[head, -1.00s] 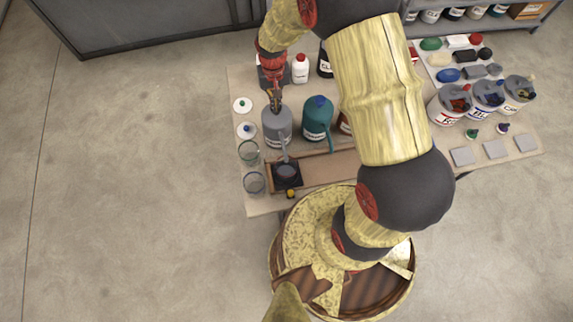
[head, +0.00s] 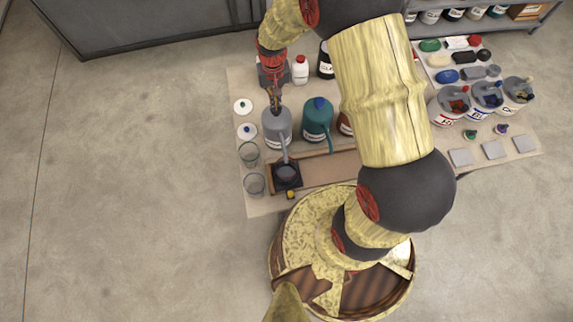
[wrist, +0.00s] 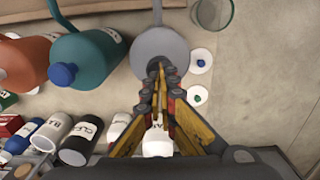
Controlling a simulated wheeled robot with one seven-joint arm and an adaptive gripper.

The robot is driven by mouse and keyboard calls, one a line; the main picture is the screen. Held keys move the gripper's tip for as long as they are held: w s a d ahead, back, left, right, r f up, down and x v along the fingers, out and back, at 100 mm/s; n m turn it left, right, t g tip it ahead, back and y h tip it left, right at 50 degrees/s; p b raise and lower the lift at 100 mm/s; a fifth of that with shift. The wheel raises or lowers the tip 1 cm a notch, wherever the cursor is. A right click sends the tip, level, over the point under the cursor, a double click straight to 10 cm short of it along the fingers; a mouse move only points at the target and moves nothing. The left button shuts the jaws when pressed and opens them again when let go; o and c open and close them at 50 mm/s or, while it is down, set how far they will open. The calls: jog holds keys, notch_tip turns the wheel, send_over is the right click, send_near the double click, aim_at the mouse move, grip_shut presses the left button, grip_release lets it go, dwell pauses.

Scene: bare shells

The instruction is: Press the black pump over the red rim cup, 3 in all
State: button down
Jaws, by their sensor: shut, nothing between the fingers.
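A grey pump bottle (head: 278,130) stands left of centre on the table, its spout (head: 285,152) pointing toward my base. Under the spout end a small dark cup (head: 286,173) stands on a black square base (head: 297,181); its rim colour is hard to make out. My gripper (head: 275,108) is shut and empty, pointing down at the top of the grey bottle. In the wrist view the shut fingertips (wrist: 157,68) overlap the grey round top (wrist: 158,45); I cannot tell whether they touch it.
A teal pump bottle (head: 317,117) with a blue top stands close to the right. Two clear glasses (head: 249,154) and two white lids (head: 243,106) are to the left. A white bottle (head: 300,70) stands behind. Labelled tubs (head: 487,97) are at the far right.

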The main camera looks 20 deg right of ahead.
jog(key=shift+f, duration=0.1)
jog(key=shift+f+b, duration=1.05)
jog(key=shift+f, duration=0.65)
jog(key=shift+r, duration=0.1)
jog(key=shift+r+p, duration=1.1)
jog(key=shift+r, duration=0.65)
jog(key=shift+f, duration=0.15)
jog(key=shift+f+b, duration=1.1)
jog(key=shift+f, duration=0.55)
jog(key=shift+r, duration=0.15)
jog(key=shift+r+p, duration=1.1)
jog(key=shift+r, duration=0.55)
